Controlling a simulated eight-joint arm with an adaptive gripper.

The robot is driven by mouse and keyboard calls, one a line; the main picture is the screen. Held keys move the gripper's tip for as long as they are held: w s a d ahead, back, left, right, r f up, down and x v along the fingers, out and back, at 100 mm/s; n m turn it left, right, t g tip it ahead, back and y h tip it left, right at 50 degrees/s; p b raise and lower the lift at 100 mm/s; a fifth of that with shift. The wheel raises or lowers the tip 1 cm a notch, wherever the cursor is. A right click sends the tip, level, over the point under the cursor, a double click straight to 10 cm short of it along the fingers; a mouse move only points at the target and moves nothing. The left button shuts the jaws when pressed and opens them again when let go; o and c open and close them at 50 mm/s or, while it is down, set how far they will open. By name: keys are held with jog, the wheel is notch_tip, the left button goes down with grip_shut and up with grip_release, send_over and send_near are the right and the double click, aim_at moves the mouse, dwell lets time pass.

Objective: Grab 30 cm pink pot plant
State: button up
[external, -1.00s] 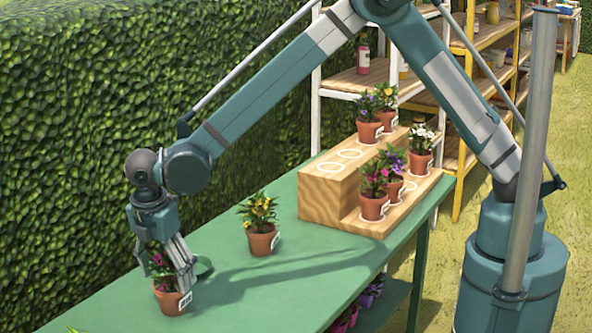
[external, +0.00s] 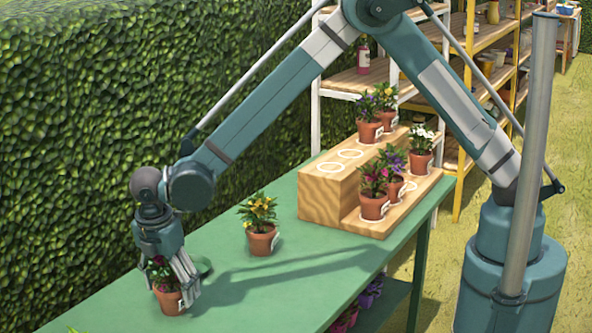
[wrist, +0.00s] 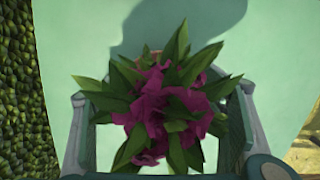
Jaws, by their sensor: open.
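A pink-flowered plant in a terracotta pot (external: 169,301) stands upright on the green table, near its left end. My gripper (external: 172,285) is open and pointed down over this plant, with its fingers around the foliage and reaching down beside the pot. In the wrist view, the magenta flowers (wrist: 165,112) and green leaves fill the space between the open fingers (wrist: 160,125). The pot is hidden under the leaves there, and the label text cannot be read. Another pink-flowered pot (external: 374,206) stands on the lower step of the wooden stand.
A yellow-flowered pot (external: 261,239) stands on the green table (external: 225,265) to the right of my gripper. The stepped wooden stand (external: 327,198) holds several potted plants and has empty white rings on top. A hedge (external: 80,130) runs along the left.

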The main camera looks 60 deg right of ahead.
jog(key=shift+c, duration=0.6)
jog(key=c, duration=1.1)
jog(key=shift+r, duration=0.1)
jog(key=shift+r+p, duration=0.8)
jog(key=shift+r, duration=4.1)
